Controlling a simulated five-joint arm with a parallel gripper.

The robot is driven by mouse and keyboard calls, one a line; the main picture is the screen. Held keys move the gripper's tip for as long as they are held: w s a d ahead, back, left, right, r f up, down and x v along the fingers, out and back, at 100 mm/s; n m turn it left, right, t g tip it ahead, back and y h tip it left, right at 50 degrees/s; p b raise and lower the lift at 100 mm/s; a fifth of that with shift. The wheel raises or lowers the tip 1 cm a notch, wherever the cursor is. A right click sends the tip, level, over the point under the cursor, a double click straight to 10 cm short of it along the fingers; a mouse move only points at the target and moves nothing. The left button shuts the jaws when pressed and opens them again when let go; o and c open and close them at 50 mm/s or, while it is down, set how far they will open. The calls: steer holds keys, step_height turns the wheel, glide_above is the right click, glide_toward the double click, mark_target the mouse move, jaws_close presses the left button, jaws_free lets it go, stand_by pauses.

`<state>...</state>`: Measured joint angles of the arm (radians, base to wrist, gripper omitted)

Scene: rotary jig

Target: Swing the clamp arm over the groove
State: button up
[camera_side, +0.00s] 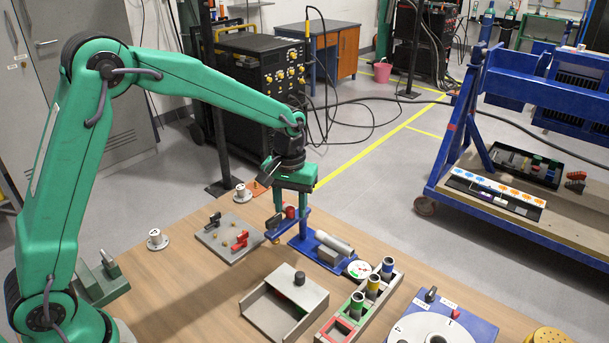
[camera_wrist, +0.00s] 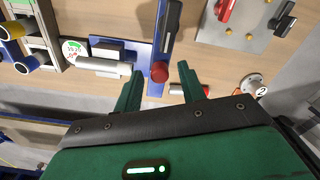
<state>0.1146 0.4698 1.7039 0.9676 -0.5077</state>
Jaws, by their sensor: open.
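The clamp arm is a narrow blue bar (camera_side: 283,229) with a red knob (camera_side: 290,212) on top. In the wrist view the blue bar (camera_wrist: 167,30) points away from me, its red knob (camera_wrist: 160,72) at the near end. The bar lies beside the grey cylinder (camera_side: 334,242) and grey block (camera_side: 328,256) on the blue base (camera_side: 308,247), not over them. The groove cannot be made out clearly. My gripper (camera_side: 290,207) points down at the knob. In the wrist view my gripper (camera_wrist: 161,72) is open, one finger on each side of the knob, with gaps visible.
A grey plate with red and black toggle clamps (camera_side: 240,240) lies left of the jig. A dial gauge (camera_side: 359,269), coloured cup rack (camera_side: 358,305) and grey box (camera_side: 285,305) stand nearby on the wooden table.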

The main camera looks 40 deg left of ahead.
steer(key=shift+f, duration=0.25)
jaws_close()
